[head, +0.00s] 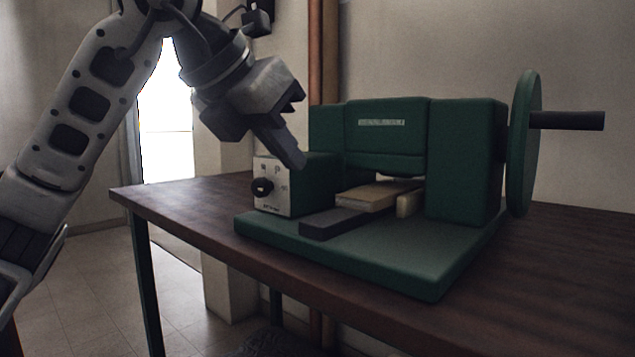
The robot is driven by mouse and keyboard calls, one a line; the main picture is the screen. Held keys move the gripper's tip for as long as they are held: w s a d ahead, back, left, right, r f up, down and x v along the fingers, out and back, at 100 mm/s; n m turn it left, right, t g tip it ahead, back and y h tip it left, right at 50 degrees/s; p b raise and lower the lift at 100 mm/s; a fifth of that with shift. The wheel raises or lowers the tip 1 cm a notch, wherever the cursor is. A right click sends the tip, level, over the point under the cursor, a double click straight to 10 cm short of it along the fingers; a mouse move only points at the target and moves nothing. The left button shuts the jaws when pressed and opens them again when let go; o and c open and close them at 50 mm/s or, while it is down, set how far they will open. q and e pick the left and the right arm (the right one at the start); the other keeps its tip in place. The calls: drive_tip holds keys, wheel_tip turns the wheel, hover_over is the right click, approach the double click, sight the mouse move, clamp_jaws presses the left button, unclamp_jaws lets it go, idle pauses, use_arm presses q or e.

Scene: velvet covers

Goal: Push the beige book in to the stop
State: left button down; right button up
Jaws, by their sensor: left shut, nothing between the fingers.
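The beige book (379,195) lies flat in the opening of a green machine (386,150). Its front part sticks out below the machine's raised middle block, and its far end is hidden. A dark grey bar (340,223) lies along its left front side, and a short beige block (409,203) stands at its right. My left gripper (298,163) is shut and empty. It points down in front of the machine's left side, above the control box and apart from the book in the picture. My right gripper is not in view.
A white control panel with a black knob (262,187) is at the machine's left front. A green wheel (524,143) with a dark handle (567,120) sticks out at right. The green base plate (400,262) is bare in front, on a brown table (185,200).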

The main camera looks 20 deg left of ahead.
sight(359, 196)
use_arm(q)
drive_tip(key=b+x, duration=0.2)
drive_tip(key=x, duration=0.7)
drive_tip(key=shift+s+d+f+b, duration=0.1)
drive_tip(key=shift+s+b, duration=0.05)
drive_tip(key=shift+b, duration=0.15)
drive_tip(key=w, duration=0.1)
drive_tip(key=w+d, duration=0.1)
drive_tip(key=shift+w, duration=0.25)
drive_tip(key=shift+w+d, duration=0.2)
drive_tip(key=shift+w, duration=0.5)
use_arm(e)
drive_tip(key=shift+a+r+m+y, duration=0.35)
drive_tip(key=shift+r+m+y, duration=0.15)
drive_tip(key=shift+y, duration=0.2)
use_arm(q)
drive_tip(key=shift+w+d+r+p, duration=0.2)
drive_tip(key=shift+w+p, duration=0.3)
drive_tip(key=shift+p, duration=0.05)
drive_tip(key=shift+w+d+r+p, duration=0.2)
drive_tip(key=shift+w+p, duration=0.3)
drive_tip(key=shift+p, duration=0.05)
drive_tip(key=shift+w+d, duration=0.1)
drive_tip(key=shift+w, duration=0.25)
drive_tip(key=shift+w+f, duration=0.1)
drive_tip(key=shift+f, duration=0.15)
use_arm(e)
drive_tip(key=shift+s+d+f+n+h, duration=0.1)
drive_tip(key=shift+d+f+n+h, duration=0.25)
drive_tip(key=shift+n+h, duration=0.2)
